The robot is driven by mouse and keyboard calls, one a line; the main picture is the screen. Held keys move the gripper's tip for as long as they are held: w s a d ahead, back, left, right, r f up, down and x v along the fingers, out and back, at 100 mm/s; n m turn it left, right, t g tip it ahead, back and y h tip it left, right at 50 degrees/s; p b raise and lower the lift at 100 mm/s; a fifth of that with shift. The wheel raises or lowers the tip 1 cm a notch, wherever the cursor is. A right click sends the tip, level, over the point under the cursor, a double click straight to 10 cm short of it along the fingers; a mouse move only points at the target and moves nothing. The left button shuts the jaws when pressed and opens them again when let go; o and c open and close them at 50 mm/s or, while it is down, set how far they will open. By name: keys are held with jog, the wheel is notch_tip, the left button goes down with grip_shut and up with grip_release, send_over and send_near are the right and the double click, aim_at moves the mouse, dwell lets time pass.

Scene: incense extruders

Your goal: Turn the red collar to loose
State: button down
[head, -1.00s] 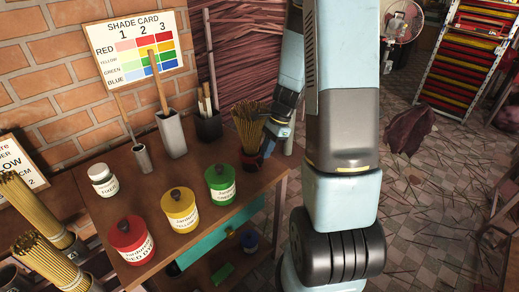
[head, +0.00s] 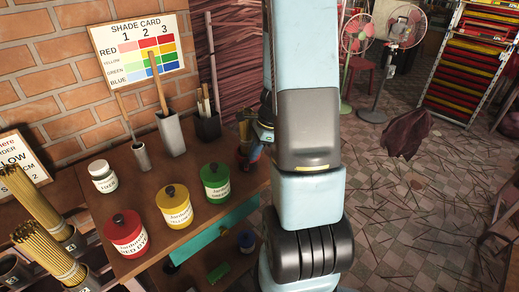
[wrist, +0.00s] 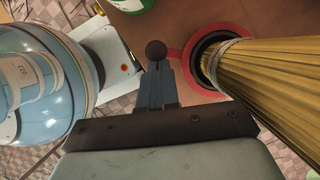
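The red collar (wrist: 190,50) is a flat ring around the dark mouth at the base of a bundle of yellow sticks (wrist: 265,75). A short red arm runs left from it to a dark ball knob (wrist: 156,50). My gripper (wrist: 157,72) has its fingers close together at this knob, and it looks shut on it, though the exact contact is hard to see. In the head view, my arm hides most of the gripper and collar; only a sliver of the stick bundle (head: 243,130) shows at the table's right end.
Red (head: 126,236), yellow (head: 175,207) and green (head: 215,183) dye jars stand on the table left of my arm. A white jar (head: 103,177) and tool holders (head: 170,133) stand behind. Fans (head: 400,35) and a rack stand far right.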

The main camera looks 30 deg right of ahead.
jog(key=shift+s, duration=0.1)
jog(key=s+d+r, duration=0.2)
jog(key=d+r, duration=0.5)
jog(key=r, duration=0.2)
jog(key=shift+s, duration=0.2)
dwell(0.4)
jog(key=s+a+r+n+t+h, duration=0.15)
jog(key=s+a+r+n, duration=0.25)
jog(key=a+r+n, duration=0.9)
jog(key=s+a+r+n+t+h, duration=0.2)
jog(key=s+a+r+n+t, duration=0.1)
jog(key=s+a+r+n, duration=0.3)
jog(key=s+r+n, duration=0.1)
jog(key=s+r, duration=0.1)
jog(key=s, duration=0.1)
jog(key=shift+s+a+r+n+h, duration=0.2)
jog(key=shift+s+a+n+h, duration=0.15)
jog(key=shift+a+n, duration=0.05)
